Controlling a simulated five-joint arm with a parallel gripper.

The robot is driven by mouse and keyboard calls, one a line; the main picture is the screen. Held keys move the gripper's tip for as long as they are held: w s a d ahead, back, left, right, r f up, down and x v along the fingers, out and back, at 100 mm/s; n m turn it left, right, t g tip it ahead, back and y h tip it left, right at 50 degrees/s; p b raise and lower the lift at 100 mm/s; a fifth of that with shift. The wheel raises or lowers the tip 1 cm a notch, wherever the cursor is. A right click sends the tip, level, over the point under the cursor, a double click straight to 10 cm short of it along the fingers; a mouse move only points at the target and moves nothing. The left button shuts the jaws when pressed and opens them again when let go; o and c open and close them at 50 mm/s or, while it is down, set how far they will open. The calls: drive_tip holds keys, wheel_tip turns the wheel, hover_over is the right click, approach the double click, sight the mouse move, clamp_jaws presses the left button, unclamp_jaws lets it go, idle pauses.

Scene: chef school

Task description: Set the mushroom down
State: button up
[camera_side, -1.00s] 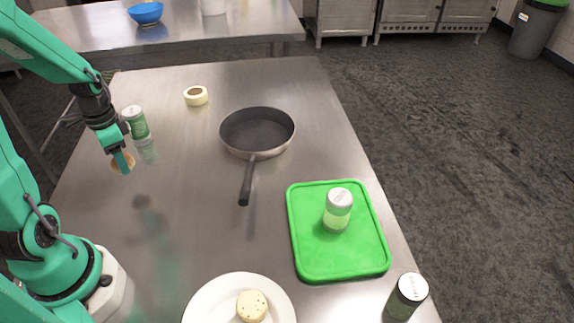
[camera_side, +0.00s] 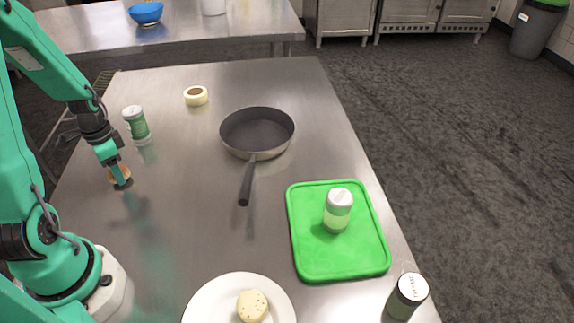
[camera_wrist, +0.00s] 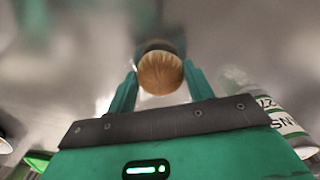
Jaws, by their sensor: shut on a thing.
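The mushroom (camera_wrist: 160,72) shows as a round brown cap between the two teal fingers in the wrist view. In the side view the mushroom (camera_side: 113,175) is partly hidden by a finger. My gripper (camera_side: 121,181) is shut on it, low over the left part of the steel table (camera_side: 190,190). The gripper also shows in the wrist view (camera_wrist: 160,88). I cannot tell whether the mushroom touches the table.
A green-labelled jar (camera_side: 137,123) stands just behind my gripper. A tape roll (camera_side: 196,96), a pan (camera_side: 257,130), a green board (camera_side: 308,262) with a jar (camera_side: 338,211) on it, a dark jar (camera_side: 407,296) and a plate (camera_side: 207,300) with a pale round item (camera_side: 252,306) stand farther off.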

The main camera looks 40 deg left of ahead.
drive_tip(key=shift+f, duration=0.5)
drive_tip(key=shift+f, duration=0.1)
drive_tip(key=o, duration=1)
drive_tip(key=shift+c, duration=0.2)
wheel_tip(320, 180, up, 12)
idle(0.7)
